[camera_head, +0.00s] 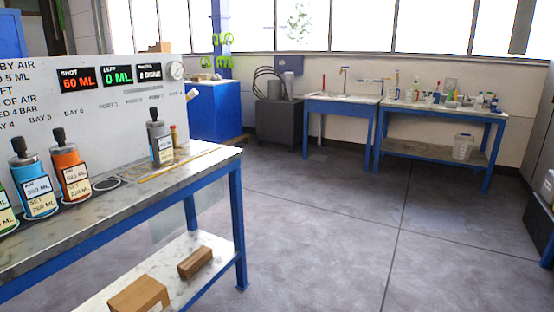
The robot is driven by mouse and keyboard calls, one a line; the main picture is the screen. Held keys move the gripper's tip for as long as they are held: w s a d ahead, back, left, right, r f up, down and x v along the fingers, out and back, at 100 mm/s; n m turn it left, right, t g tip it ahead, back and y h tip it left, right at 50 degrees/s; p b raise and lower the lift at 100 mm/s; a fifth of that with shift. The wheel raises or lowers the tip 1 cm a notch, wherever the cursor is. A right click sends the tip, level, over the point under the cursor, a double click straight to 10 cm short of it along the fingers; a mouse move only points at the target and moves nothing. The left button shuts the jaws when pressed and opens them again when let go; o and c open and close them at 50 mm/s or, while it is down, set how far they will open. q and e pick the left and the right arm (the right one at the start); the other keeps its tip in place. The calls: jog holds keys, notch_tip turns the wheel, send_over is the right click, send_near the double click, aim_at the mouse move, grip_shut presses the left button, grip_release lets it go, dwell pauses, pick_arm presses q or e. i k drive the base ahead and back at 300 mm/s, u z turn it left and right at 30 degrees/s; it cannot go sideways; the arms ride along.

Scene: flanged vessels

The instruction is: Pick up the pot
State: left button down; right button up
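Several pot-like vessels with black knobbed tops stand upright on the bench (140,185) at the left. An orange vessel (70,170) labelled "SET 220 ML" stands further left. A blue vessel (36,182) is beside it, and a green one (5,212) is cut off at the left edge. I cannot tell which one is the pot. Neither of my grippers is in view.
A white panel (130,120) with displays reading "60 ML" and "0 ML" stands behind the vessels. Wooden blocks (140,295) lie on the lower shelf. Open floor (320,230) lies right of the bench; blue-framed tables (440,112) stand behind.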

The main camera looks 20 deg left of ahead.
aim_at(160, 143)
jog(key=u, duration=0.5)
jog(key=i, duration=2.2)
jog(key=u, duration=0.95)
